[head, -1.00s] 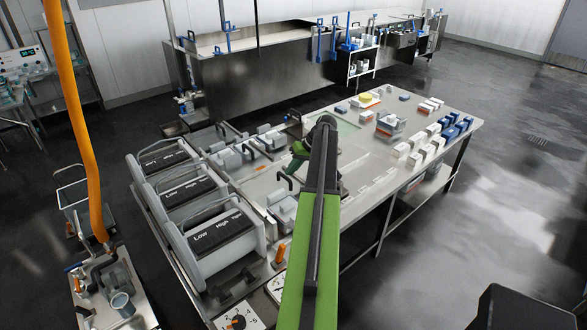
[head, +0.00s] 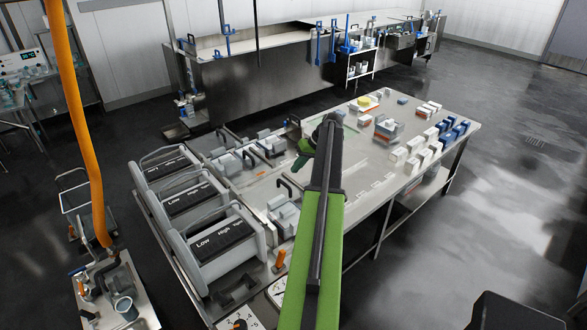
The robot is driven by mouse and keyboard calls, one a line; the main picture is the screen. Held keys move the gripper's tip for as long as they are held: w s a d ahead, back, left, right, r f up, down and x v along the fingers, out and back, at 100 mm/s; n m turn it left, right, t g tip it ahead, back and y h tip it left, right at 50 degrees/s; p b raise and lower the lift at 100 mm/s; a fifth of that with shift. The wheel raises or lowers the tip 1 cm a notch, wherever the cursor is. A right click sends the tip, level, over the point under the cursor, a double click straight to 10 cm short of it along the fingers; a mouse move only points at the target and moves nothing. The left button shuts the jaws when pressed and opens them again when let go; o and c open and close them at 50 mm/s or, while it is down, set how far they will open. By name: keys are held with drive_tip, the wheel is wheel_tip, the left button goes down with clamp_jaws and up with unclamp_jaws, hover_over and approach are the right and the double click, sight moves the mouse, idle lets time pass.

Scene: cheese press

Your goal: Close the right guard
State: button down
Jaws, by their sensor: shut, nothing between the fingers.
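The press bench carries three grey press units with black "Low / High" panels in a row at its left end. The nearest unit (head: 222,243) is closest to me, with the middle unit (head: 190,200) and the far unit (head: 163,166) behind it. Each has a curved grey bar over its panel. Black handles, one of them (head: 286,184) near the bench's middle, stand beside the grey clamp blocks. I cannot tell for certain which part is the right guard or how far open it is. My gripper (head: 301,155) is shut and empty over the bench; my arm partly hides it.
White and blue blocks (head: 425,135) stand at the bench's right end. A long steel vat (head: 255,85) stands behind. An orange hanging hose (head: 80,140) and a small cart (head: 125,290) are at the left.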

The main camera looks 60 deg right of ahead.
drive_tip(key=s+d+r+p, duration=0.2)
drive_tip(key=s+d, duration=0.3)
drive_tip(key=d, duration=0.1)
drive_tip(key=shift+d+r, duration=0.15)
drive_tip(key=shift+r, duration=0.2)
